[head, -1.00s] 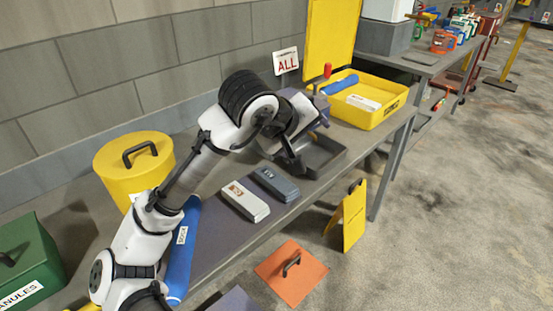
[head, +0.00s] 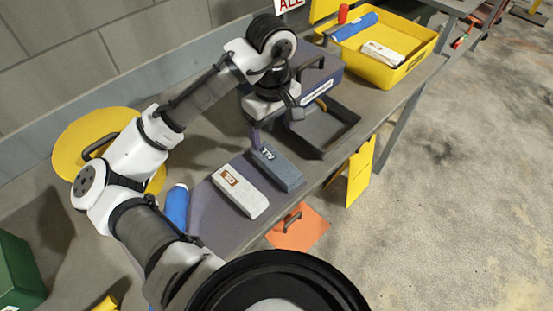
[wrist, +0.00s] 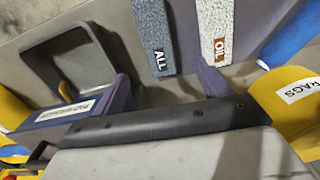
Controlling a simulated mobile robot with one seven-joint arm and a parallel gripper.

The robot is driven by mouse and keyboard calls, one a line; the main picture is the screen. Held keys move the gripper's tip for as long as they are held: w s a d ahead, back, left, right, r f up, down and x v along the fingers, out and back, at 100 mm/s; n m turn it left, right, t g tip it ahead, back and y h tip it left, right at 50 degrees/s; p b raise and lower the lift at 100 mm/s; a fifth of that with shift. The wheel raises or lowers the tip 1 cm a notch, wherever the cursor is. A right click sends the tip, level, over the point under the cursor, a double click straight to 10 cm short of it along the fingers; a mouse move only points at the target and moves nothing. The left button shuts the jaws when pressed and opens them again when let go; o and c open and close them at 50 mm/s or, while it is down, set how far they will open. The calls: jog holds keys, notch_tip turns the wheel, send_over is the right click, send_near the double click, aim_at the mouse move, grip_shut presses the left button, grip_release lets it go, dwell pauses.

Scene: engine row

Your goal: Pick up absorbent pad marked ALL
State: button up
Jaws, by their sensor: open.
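The absorbent pad marked ALL (head: 277,170) is a dark grey-blue block lying flat on the bench. It also shows in the wrist view (wrist: 152,32), with its ALL label towards the gripper. A whitish pad marked OIL (head: 240,192) lies just left of it; in the wrist view the OIL pad (wrist: 216,28) is on the right. My gripper (head: 268,126) is open and empty, above the bench just behind the ALL pad and apart from it. One purple finger (wrist: 210,78) shows below the OIL pad in the wrist view.
A dark open tray (head: 325,132) and a purple labelled box (head: 318,82) stand right of the gripper. A yellow bin (head: 425,42) holds a blue roll and a white pack. A round yellow lid (head: 85,135) and blue roll (head: 177,207) are left. An orange plate (head: 298,228) lies below.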

send_over(276, 162)
jog(key=f, duration=0.5)
jog(key=shift+w+a+f, duration=0.1)
jog(key=shift+a+f, duration=0.05)
jog(key=shift+a, duration=0.15)
jog(key=f, duration=0.1)
jog(key=f+p, duration=0.1)
jog(key=f, duration=0.2)
jog(key=shift+d+f, duration=0.15)
jog(key=shift+d, duration=0.2)
jog(key=shift+f+p, duration=0.3)
jog(key=shift+f, duration=0.35)
jog(key=c, duration=1.1)
jog(key=shift+o, duration=0.2)
jog(key=shift+r, duration=0.1)
